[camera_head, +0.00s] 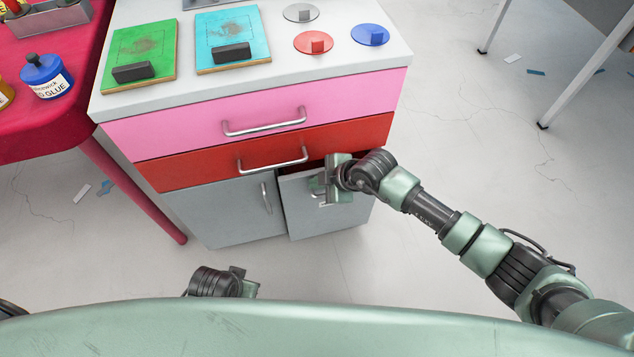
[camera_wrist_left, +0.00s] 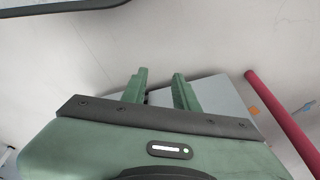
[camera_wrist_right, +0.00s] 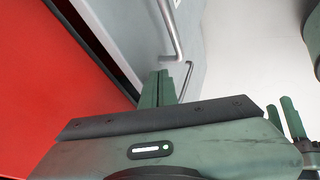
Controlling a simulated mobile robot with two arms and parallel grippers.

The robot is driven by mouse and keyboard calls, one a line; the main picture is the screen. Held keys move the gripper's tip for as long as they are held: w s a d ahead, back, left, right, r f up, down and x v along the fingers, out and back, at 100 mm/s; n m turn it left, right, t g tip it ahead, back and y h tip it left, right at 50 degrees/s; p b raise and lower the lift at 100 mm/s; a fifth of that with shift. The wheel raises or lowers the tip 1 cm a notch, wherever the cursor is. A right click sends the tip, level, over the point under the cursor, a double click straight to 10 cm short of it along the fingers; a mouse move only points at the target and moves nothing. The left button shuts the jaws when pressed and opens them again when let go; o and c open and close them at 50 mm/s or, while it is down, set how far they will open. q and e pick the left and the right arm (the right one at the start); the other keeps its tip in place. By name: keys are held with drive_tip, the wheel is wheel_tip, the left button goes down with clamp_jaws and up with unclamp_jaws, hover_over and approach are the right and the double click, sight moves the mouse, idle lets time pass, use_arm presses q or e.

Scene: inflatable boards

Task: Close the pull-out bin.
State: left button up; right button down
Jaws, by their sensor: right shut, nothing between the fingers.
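The pull-out bin (camera_head: 308,218) has a grey front at the lower right of the cabinet. It stands out a little from the cabinet, with a dark gap along its top under the red drawer. My right gripper (camera_head: 330,182) is shut and empty at the upper part of this front and partly hides it; I cannot tell whether it touches. In the right wrist view, my shut fingers (camera_wrist_right: 159,88) point along the grey fronts with their metal handles. My left gripper (camera_head: 243,283) is low in front of the cabinet, apart from it. Its fingers (camera_wrist_left: 161,88) are spread in the left wrist view.
A grey door (camera_head: 225,212) is left of the bin. The red drawer (camera_head: 215,170) and pink drawer (camera_head: 190,125) above look shut. Boards and discs lie on the white top (camera_head: 285,70). A red table (camera_head: 95,70) stands at left. The floor at right (camera_head: 470,120) is mostly clear.

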use_arm(q)
drive_tip(key=shift+r, duration=0.15)
use_arm(e)
drive_tip(key=shift+w, duration=0.1)
drive_tip(key=shift+w+a, duration=0.1)
